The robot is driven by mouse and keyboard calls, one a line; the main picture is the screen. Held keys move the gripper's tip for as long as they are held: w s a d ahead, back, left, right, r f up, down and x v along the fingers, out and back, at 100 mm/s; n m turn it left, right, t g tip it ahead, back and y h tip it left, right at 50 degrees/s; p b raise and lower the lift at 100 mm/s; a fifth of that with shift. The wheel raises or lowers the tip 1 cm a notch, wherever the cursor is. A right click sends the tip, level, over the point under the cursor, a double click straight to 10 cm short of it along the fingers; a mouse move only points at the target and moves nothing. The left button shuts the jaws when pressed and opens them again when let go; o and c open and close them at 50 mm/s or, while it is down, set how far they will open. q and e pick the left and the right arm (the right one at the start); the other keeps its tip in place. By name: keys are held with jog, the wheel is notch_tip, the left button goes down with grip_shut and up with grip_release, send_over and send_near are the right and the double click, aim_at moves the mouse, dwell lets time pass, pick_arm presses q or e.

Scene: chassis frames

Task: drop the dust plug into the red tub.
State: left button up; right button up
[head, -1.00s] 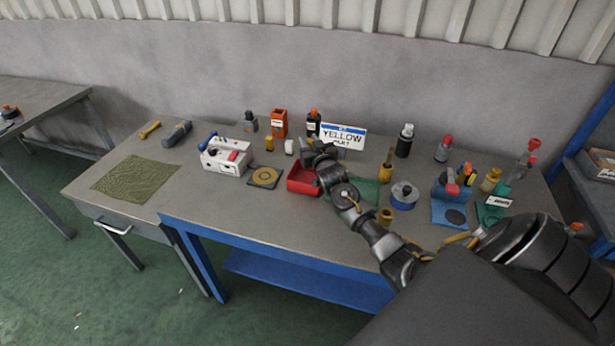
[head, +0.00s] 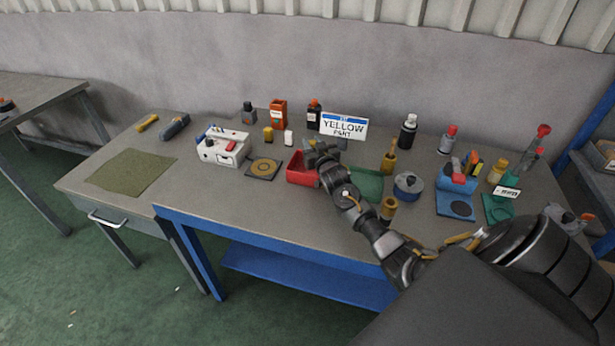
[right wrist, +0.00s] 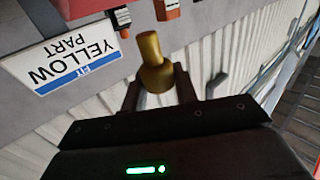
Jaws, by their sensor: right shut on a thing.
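The red tub (head: 300,174) stands mid-table in the head view, partly covered by my right gripper (head: 318,152) and wrist. The right gripper is over the tub's back right part. In the right wrist view, the right gripper (right wrist: 157,80) is shut on a brass-coloured, stepped round piece, which I take as the dust plug (right wrist: 151,62). A red surface, likely the tub (right wrist: 85,8), shows at that view's top left. In the head view the plug is hidden by the hand. My left gripper is not in view.
Behind the tub stand a YELLOW PART sign (head: 343,125), an orange box (head: 278,115) and a dark bottle (head: 313,118). A green mat (head: 368,184) lies right of the tub, a dark square pad (head: 264,169) left. A white box (head: 222,148) stands farther left.

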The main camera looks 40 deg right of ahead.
jog(key=o, duration=1)
jog(key=shift+s, duration=0.1)
jog(key=shift+b+v, duration=0.95)
jog(key=shift+v, duration=4.4)
